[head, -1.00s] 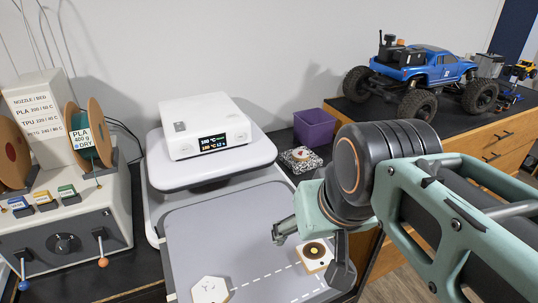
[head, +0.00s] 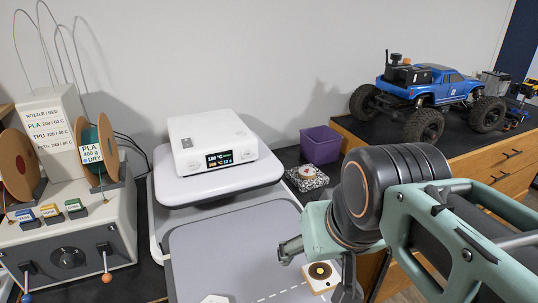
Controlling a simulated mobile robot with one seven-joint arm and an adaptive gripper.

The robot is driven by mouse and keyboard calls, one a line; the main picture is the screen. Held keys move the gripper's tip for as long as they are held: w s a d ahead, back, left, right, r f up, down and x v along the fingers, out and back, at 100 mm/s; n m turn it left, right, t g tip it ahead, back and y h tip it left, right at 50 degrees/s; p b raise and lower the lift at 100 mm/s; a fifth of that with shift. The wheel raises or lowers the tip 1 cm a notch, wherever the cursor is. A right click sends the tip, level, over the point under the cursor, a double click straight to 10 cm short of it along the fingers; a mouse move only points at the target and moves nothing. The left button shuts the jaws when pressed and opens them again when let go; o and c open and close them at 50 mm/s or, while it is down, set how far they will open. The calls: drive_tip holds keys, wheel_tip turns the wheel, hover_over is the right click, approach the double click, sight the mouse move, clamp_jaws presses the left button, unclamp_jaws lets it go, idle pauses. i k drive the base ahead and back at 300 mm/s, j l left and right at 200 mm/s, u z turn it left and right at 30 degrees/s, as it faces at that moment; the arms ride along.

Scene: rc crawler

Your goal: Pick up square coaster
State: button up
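The square coaster (head: 319,276), pale with a dark disc and a yellowish centre, lies flat on the grey mat (head: 225,250) at the lower middle of the head view. My gripper (head: 316,270) points down over it with its fingers spread, one at the coaster's left and one at its right. The gripper's height above the coaster is hard to tell, and the right fingertip is near the frame's bottom edge.
A white device with a display (head: 213,142) stands behind the mat. A purple bin (head: 320,144) and a speckled block (head: 306,178) are beyond the gripper. A white hexagonal piece (head: 215,299) is at the bottom edge. A blue crawler (head: 435,85) stands at right, a spool machine (head: 70,240) at left.

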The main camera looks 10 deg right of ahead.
sight(321, 277)
drive_tip(key=u, duration=0.25)
drive_tip(key=l+u, duration=0.75)
drive_tip(key=l, duration=0.3)
drive_tip(key=k+l, duration=0.15)
drive_tip(key=l, duration=0.2)
drive_tip(key=k+l+u, duration=0.15)
drive_tip(key=l, duration=0.25)
drive_tip(key=l+u, duration=0.1)
drive_tip(key=l, duration=0.3)
drive_tip(key=k+l+z, duration=0.1)
drive_tip(key=z, duration=0.2)
drive_tip(key=k+l+z, duration=0.25)
drive_tip(key=i+l+u, duration=0.1)
drive_tip(key=u, duration=0.15)
drive_tip(key=i+l+u, duration=0.1)
drive_tip(key=u, duration=0.2)
